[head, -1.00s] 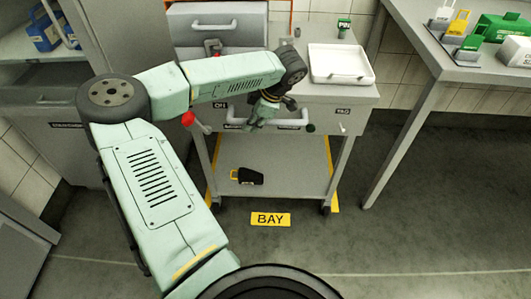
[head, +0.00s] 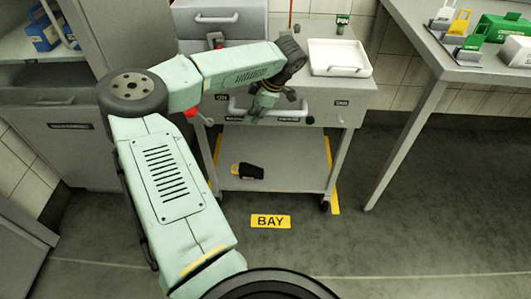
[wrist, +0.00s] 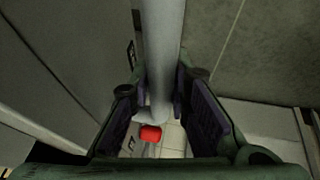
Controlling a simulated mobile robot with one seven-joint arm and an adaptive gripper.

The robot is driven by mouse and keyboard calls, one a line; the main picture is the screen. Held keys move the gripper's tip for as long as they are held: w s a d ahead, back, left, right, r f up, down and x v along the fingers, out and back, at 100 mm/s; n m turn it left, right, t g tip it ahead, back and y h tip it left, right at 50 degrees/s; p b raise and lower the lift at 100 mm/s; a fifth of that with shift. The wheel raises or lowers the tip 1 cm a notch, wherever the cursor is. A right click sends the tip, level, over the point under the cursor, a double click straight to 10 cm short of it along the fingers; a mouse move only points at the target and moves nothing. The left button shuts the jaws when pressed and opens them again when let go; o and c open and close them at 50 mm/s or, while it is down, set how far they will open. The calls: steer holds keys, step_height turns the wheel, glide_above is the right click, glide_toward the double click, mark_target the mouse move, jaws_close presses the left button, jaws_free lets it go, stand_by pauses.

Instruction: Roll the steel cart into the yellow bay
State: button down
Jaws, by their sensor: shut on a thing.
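The steel cart (head: 225,105) stands against the back wall in the head view, with a lower shelf (head: 290,178) and a front handle (head: 300,117). Yellow floor strips of the bay show at its left (head: 218,145) and right (head: 335,202). A yellow BAY plate (head: 271,221) lies on the floor before it.
A table (head: 440,55) stands right, a cabinet (head: 75,135) left. The floor in front is clear.

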steer(key=shift+w+r, duration=0.1)
steer(key=shift+w, duration=0.25)
steer(key=shift+w+r, duration=0.1)
steer(key=shift+w, duration=0.7)
steer(key=c, duration=0.8)
jaws_free()
steer(key=v, duration=1.1)
steer(key=shift+s+d+r, duration=0.15)
steer(key=shift+r, duration=0.2)
